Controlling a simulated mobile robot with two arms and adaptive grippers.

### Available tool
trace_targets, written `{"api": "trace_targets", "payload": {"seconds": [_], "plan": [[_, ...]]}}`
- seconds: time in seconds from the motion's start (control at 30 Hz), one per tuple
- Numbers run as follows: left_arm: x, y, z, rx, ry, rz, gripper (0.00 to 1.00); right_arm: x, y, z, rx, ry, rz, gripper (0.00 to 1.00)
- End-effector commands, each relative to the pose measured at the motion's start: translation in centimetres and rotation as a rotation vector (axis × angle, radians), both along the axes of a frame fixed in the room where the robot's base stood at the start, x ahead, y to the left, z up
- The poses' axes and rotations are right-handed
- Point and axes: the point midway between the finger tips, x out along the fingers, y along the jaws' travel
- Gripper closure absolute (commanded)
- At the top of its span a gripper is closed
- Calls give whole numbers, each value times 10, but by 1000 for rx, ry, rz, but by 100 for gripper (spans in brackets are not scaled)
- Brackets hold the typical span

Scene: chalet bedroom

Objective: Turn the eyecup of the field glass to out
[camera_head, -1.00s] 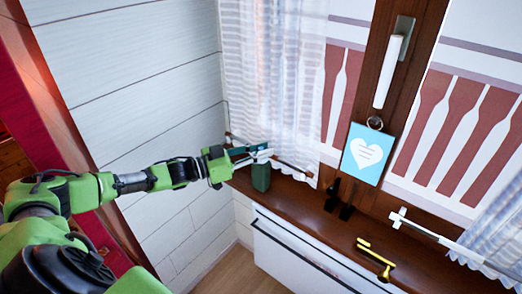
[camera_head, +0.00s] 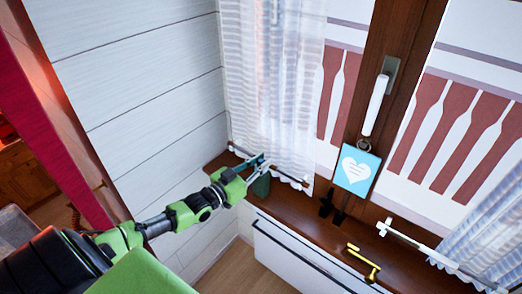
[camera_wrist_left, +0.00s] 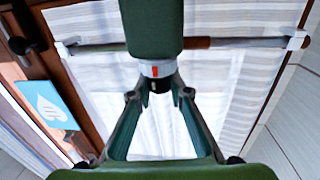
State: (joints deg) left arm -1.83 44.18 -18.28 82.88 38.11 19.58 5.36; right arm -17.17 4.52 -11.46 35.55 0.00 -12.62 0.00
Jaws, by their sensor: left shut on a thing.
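The field glass (camera_head: 262,186) is a dark green body standing on the brown window sill at the corner by the curtain. In the left wrist view its green body (camera_wrist_left: 151,25) comes in from the top, with a white ring bearing a red mark (camera_wrist_left: 155,70) and a black eyecup (camera_wrist_left: 160,85) at its end. My left gripper (camera_head: 262,164) is at the top of the field glass. In the left wrist view the left gripper's fingertips (camera_wrist_left: 159,95) are on both sides of the black eyecup, shut on it. My right gripper is in neither view.
The window sill (camera_head: 300,215) runs right from the field glass. A light blue heart card (camera_head: 357,171) hangs below the window handle (camera_head: 375,104). The curtain (camera_head: 275,80) and rod are close behind the gripper.

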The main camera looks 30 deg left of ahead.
Motion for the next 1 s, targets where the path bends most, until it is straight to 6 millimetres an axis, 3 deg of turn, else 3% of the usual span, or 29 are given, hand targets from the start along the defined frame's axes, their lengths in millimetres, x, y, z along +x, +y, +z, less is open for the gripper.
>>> {"api": "trace_targets", "payload": {"seconds": [0.03,0.4,0.7,1.0], "plan": [[-1,-2,7,-13,2,34,100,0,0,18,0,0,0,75],[0,-2,5,-10,1,278,100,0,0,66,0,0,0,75],[1,-3,2,-9,0,468,100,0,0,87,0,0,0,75],[1,-2,1,-4,-1,614,100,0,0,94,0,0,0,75]]}}
